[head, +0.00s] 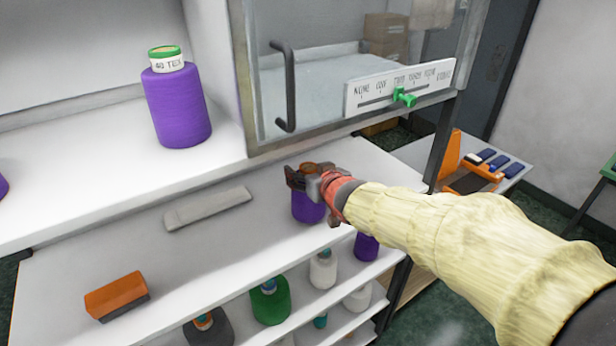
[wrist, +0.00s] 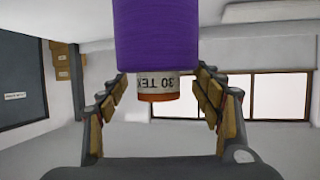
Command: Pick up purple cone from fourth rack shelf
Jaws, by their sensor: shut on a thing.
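My gripper (head: 308,178) is shut on a purple cone (head: 307,208) by its top end, over the right part of the white worktop. I cannot tell whether its base touches anything. In the wrist view the held purple cone (wrist: 165,38) shows upside down, with a white "30 TEX" label and an orange rim, between the two fingers (wrist: 160,100). A second purple cone (head: 366,246) stands on the rack shelf below, partly hidden by my arm. A larger purple cone (head: 178,105), with a green top and "40 TEX" label, stands on the upper white ledge.
The rack (head: 255,312) also holds a green cone (head: 270,303), a white cone (head: 323,270) and a dark cone (head: 208,328). An orange block (head: 116,294) and a grey bar (head: 207,208) lie on the worktop. A glazed cabinet with a handle (head: 287,88) stands close behind my gripper.

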